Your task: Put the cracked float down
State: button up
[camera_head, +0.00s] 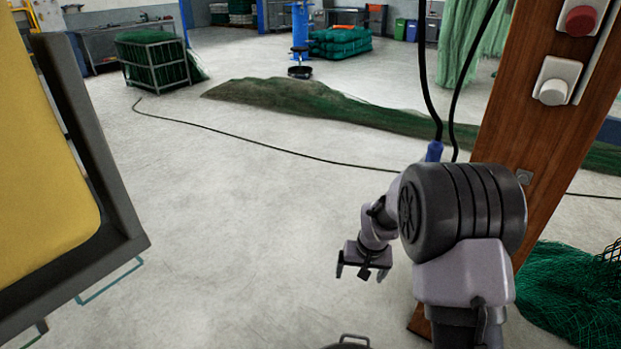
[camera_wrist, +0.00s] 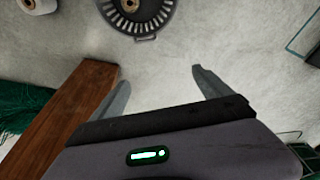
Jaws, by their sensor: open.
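My gripper (camera_head: 362,272) hangs over the grey floor in the head view, its two fingers spread with nothing between them. In the wrist view the fingers of my gripper (camera_wrist: 161,77) are also apart and only floor shows between them. I cannot make out a cracked float in either view. A dark round slotted container (camera_wrist: 146,28) with a side handle is beyond the fingertips at the top of the wrist view. A small tan thing shows at its middle, cut off by the frame edge, and I cannot tell what it is.
A wooden post (camera_head: 527,130) with a red button stands close on the right, green netting (camera_head: 570,290) beside it. A grey-framed yellow thing (camera_head: 40,150) fills the left.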

jog(key=s+r+m+t, duration=0.1)
jog(key=s+r, duration=0.2)
jog(key=r, duration=0.4)
jog(key=s+r, duration=0.4)
jog(key=r, duration=0.4)
jog(key=s+a+r, duration=0.1)
jog(key=s+r, duration=0.2)
jog(key=s, duration=0.5)
jog(key=s+a+r+m+t+y, duration=0.1)
jog(key=s+r, duration=0.2)
jog(key=s, duration=0.5)
jog(key=s+a+r+m+t, duration=0.1)
jog(key=s+r, duration=0.3)
jog(key=s, duration=0.4)
jog(key=shift+a+r, duration=0.1)
